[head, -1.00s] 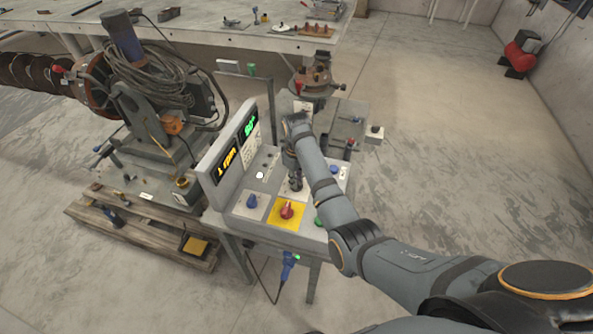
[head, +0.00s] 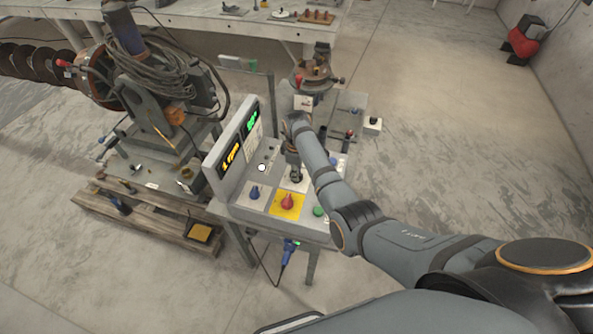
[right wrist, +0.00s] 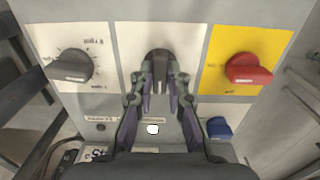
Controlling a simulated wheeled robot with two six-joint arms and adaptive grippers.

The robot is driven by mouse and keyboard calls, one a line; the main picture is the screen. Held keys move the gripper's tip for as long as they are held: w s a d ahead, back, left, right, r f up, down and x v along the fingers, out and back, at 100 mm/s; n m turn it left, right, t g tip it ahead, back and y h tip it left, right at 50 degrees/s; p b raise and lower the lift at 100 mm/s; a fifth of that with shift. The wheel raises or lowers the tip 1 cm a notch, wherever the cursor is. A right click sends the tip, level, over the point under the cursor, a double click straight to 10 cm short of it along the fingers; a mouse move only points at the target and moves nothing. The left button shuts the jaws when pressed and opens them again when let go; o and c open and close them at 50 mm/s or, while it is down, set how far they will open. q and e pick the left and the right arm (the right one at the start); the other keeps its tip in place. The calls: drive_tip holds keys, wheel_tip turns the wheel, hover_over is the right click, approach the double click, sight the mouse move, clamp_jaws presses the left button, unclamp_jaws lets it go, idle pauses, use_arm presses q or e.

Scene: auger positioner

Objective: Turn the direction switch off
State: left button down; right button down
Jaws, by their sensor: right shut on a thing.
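The grey control box (head: 236,213) stands on a small table and carries several knobs and two lit displays. In the right wrist view, a dark rotary switch (right wrist: 159,57) sits on a white plate in the middle, between a dial knob and a red switch. My right gripper (right wrist: 167,84) reaches over this white plate, shut on the middle switch, with its fingers on either side of it. The fingers partly hide the switch, and its markings cannot be read. In the head view my right gripper (head: 296,178) is down at the panel. My left gripper is not in view.
A red switch (right wrist: 248,70) on a yellow plate is close on the right of the gripper. A dark dial knob (right wrist: 72,66) is on the left. A blue knob (head: 254,192) and a green button (head: 318,211) are also on the panel. Open floor lies right of the box.

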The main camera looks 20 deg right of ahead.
drive_tip(key=c, duration=1.3)
unclamp_jaws()
wheel_tip(320, 180, up, 12)
